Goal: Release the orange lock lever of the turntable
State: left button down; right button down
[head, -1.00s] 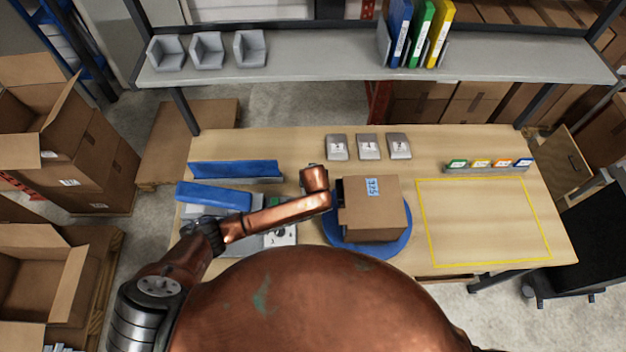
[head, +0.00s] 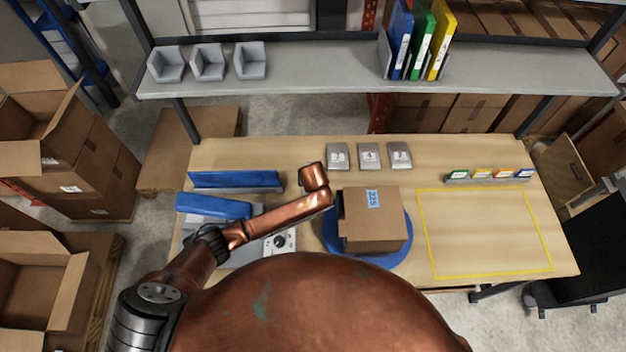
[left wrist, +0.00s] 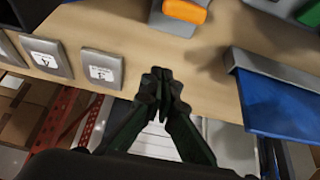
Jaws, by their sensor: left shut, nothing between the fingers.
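The turntable is a blue disc (head: 400,255) near the table's front, with a brown cardboard box (head: 372,215) on it. In the left wrist view the orange lever (left wrist: 185,11) sits on a grey block at the top edge, partly cut off. My left gripper (left wrist: 162,84) is shut and empty, its fingertips apart from the lever and below it in that picture. In the head view my left arm reaches in beside the box, and it hides the gripper and lever. My right gripper is in neither view.
Grey numbered tiles (head: 369,156) lie behind the turntable; some show in the left wrist view (left wrist: 102,69). A blue panel (head: 236,180) and a control box with a round knob (head: 279,242) are left. The yellow-outlined area (head: 487,233) at right is empty.

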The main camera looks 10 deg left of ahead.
pick_arm(q)
jog(key=s+v, duration=0.1)
jog(key=v, duration=0.6)
jog(key=shift+s+d+f+b, duration=0.2)
jog(key=shift+d+b, duration=0.1)
jog(key=shift+d, duration=0.1)
jog(key=shift+a, duration=0.1)
